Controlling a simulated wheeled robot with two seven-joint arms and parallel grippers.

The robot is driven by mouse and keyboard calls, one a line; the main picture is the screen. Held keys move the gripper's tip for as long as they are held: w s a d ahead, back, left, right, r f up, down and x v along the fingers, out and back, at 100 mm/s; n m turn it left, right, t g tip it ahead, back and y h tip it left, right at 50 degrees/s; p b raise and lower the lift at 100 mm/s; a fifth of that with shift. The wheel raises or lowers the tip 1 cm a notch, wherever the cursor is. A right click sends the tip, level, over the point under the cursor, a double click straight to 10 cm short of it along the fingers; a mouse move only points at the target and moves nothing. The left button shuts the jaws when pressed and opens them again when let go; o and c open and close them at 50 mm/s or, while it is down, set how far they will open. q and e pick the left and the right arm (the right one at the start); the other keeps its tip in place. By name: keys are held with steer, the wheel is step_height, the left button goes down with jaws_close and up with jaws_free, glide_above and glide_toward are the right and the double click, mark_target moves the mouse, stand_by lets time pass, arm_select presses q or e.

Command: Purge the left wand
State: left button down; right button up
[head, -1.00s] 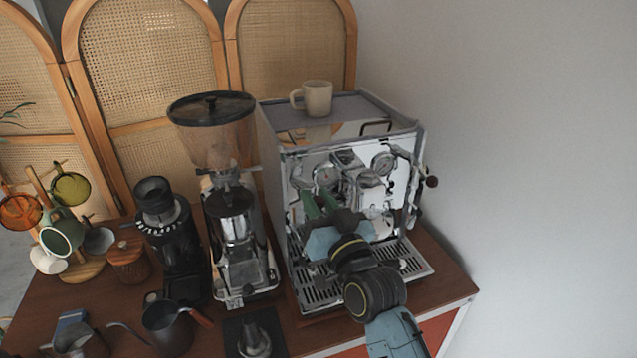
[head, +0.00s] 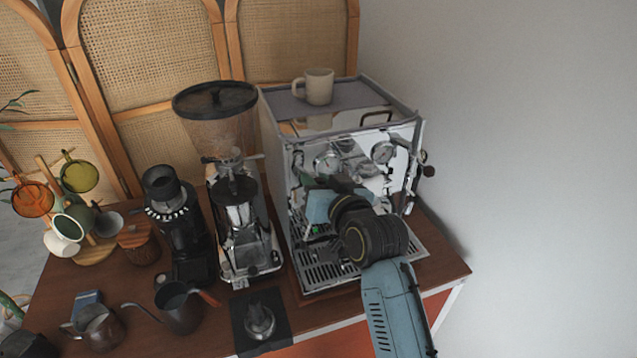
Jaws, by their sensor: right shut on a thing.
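The espresso machine (head: 345,125) stands at the right end of the cart, with a chrome front and a slotted drip tray (head: 327,267). My right gripper (head: 315,228) is at the left part of its front, above the tray. It is shut on a part there; my wrist and gripper body hide that part, so I cannot tell whether it is the left wand or its control. The left wand cannot be made out clearly. A wand on the right side (head: 412,185) and a dark knob (head: 428,171) are visible. My left gripper is not in view.
A beige mug (head: 318,87) sits on the machine. A hopper grinder (head: 238,210) stands close on its left, then a black grinder (head: 180,230). A kettle (head: 178,308), a pitcher (head: 98,327) and a mug tree crowd the left. A wall is close on the right.

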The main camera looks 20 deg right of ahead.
stand_by(0.3)
steer(key=o, duration=0.9)
steer(key=v, duration=1.3)
steer(key=shift+s+r, duration=0.1)
steer(key=shift+o, duration=0.4)
stand_by(0.4)
